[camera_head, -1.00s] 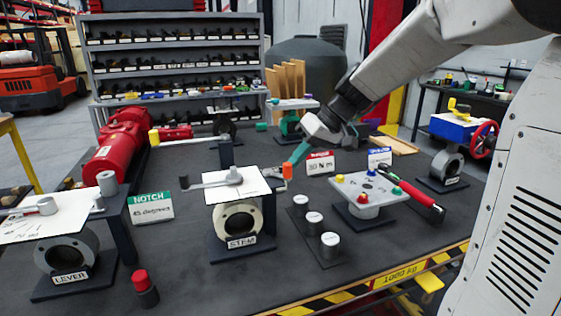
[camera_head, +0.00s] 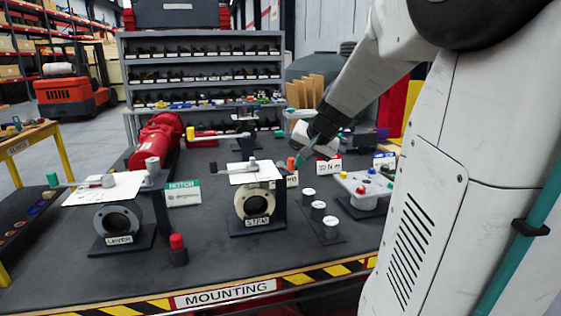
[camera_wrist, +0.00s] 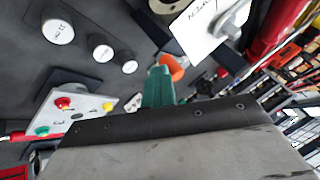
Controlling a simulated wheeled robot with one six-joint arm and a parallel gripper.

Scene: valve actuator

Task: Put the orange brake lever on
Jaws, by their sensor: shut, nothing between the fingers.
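A small orange piece (camera_head: 291,164) stands at the right of the STEM valve (camera_head: 254,204), behind its white plate; in the wrist view it shows as a rounded orange end (camera_wrist: 172,67). I cannot tell whether it is part of the brake lever, and no whole orange lever is clear. My gripper (camera_head: 299,161) has teal fingers, shut and empty, close beside the orange piece; I cannot tell whether they touch it. The teal fingers (camera_wrist: 159,84) also show in the wrist view, pointing toward it. The STEM plate carries a grey lever (camera_head: 252,166).
The LEVER valve (camera_head: 118,219) stands at the left, with a red-capped post (camera_head: 177,250) in front. Several grey cylinders (camera_head: 318,211) and a button panel (camera_head: 361,187) stand right of STEM. A red cylinder (camera_head: 160,140) lies behind. The front left of the table is clear.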

